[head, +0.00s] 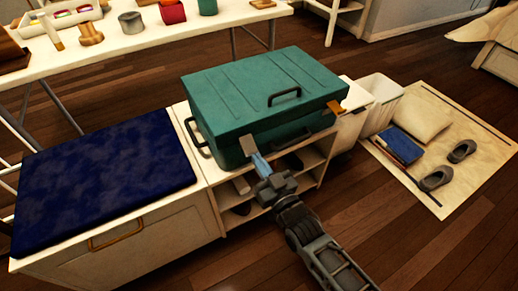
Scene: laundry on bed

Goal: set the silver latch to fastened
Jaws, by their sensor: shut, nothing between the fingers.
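A closed teal case (262,100) rests on a white shelf unit. The silver latch (248,145) is a small grey plate on the case's front face, left of the front handle, near the lid seam. Whether it lies flat against the case is too small to tell. My gripper (259,160) is shut, with its bluish fingertips just below and in front of the silver latch. They touch it or nearly do; the picture does not settle which. The fingers hide the part of the case behind them. A brass-coloured latch (337,107) is at the case's right front.
A black handle (284,97) sticks out from the case. Shoes stand on the shelves (312,171) below. A blue cushion (104,174) covers the bench at left. A white bin (380,88) stands at right. Wooden floor (400,240) is clear at front right.

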